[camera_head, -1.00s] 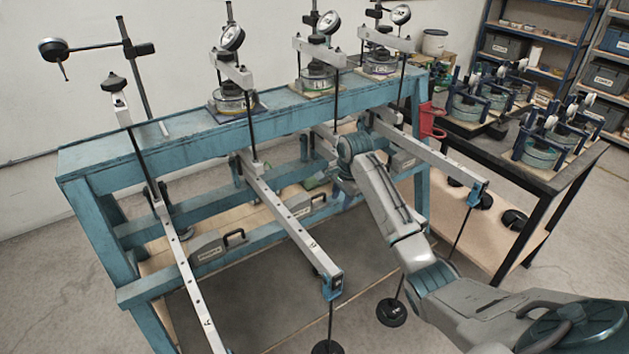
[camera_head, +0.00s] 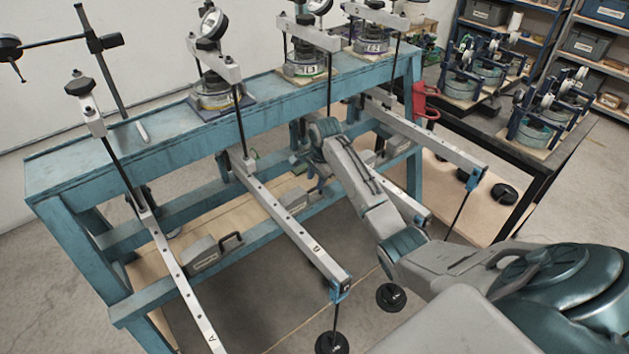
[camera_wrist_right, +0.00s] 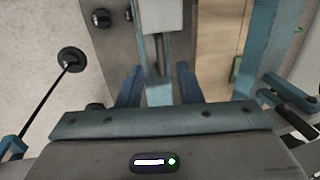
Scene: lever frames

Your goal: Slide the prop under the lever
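Several perforated grey levers run out from the teal bench (camera_head: 150,150), including a middle lever (camera_head: 290,228) and a left lever (camera_head: 172,262). Grey blocks with black handles, probably props, sit on the lower rail: one by the left lever (camera_head: 203,254), another beside the middle lever (camera_head: 293,199). My right gripper (camera_head: 312,176) reaches in just right of the middle lever, near that second block. In the right wrist view its two blue fingers (camera_wrist_right: 158,88) are apart, with a teal bar visible between them; I see nothing gripped. My left gripper is out of view.
Dial-gauge cells (camera_head: 218,92) stand on the bench top. Round black weights (camera_head: 391,297) hang from the lever ends, close to my right arm. A black side table (camera_head: 545,160) with more cells stands right. A black handle (camera_wrist_right: 295,124) shows in the wrist view.

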